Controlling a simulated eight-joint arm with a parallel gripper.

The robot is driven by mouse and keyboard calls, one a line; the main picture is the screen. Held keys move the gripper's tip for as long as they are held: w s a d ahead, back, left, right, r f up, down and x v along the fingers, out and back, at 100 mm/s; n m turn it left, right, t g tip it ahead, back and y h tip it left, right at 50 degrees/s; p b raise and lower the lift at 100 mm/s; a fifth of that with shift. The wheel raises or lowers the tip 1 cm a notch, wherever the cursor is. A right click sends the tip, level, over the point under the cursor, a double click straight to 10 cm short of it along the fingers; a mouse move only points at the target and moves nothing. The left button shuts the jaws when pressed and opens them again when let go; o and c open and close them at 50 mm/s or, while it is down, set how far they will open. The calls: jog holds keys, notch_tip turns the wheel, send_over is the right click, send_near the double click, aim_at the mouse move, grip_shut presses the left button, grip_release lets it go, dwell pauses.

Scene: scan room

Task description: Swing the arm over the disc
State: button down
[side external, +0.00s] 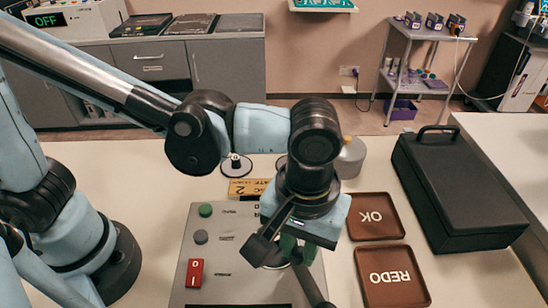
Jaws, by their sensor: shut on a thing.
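My gripper (290,262) hangs low over the right part of a grey control panel (213,235), its dark fingers pointing down. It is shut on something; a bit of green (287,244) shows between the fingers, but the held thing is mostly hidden. A pale round disc (228,171) with a small dark-and-white knob stands behind the panel, left of my wrist. Another pale round edge shows under the fingers, largely covered, and I cannot tell what it belongs to. My wrist hides whatever swinging arm may be there.
The panel carries a green button (205,210), a grey button (200,237) and a red switch (195,273). A yellow plate (247,187) lies behind it. Brown OK (375,230) and REDO (385,298) trays, a grey lidded pot (350,160) and a black case (455,190) stand to the right.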

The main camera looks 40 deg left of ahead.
jog(key=shift+s+a+n, duration=0.2)
jog(key=shift+s+n, duration=0.25)
jog(key=shift+n, duration=0.15)
jog(key=shift+s, duration=0.1)
jog(key=c, duration=1)
grip_release()
jog(key=shift+o, duration=0.2)
jog(key=shift+r, duration=0.15)
notch_tip(320, 180, up, 12)
jog(key=w+a+f+m+t, duration=0.1)
jog(key=w+a+f+t, duration=0.1)
jog(key=a, duration=0.7)
jog(key=w+a+f+m+t, duration=0.2)
jog(key=a+f, duration=0.1)
jog(key=a, duration=0.5)
jog(key=w+a+f+m+t, duration=0.2)
jog(key=a+f+t, duration=0.1)
jog(key=a, duration=0.6)
jog(key=shift+w+a, duration=0.3)
jog(key=shift+w, duration=0.1)
